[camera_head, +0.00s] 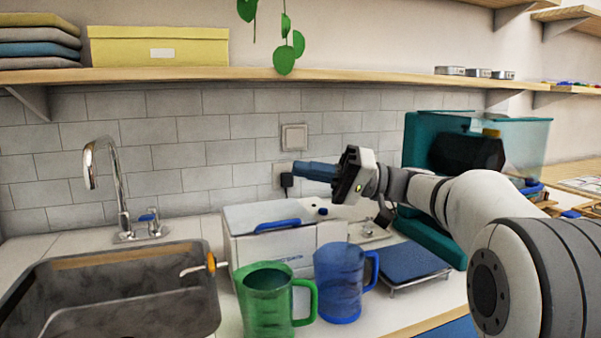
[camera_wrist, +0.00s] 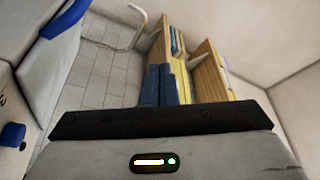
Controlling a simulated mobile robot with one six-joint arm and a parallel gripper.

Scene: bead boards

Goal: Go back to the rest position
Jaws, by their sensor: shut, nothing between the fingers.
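My gripper (camera_head: 300,170) is held up in the air, above the white box-shaped appliance and in front of the tiled wall. Its blue fingers point left and are shut with nothing between them. In the wrist view, the two blue fingers (camera_wrist: 160,74) lie side by side. My arm reaches in from the right, bent at the elbow.
Below are the white appliance (camera_head: 255,217), a green jug (camera_head: 266,305), a blue jug (camera_head: 336,287) and a blue-topped scale (camera_head: 404,261). A sink (camera_head: 130,318) is left. A teal machine (camera_head: 423,145) stands right. A shelf (camera_head: 340,76) runs above.

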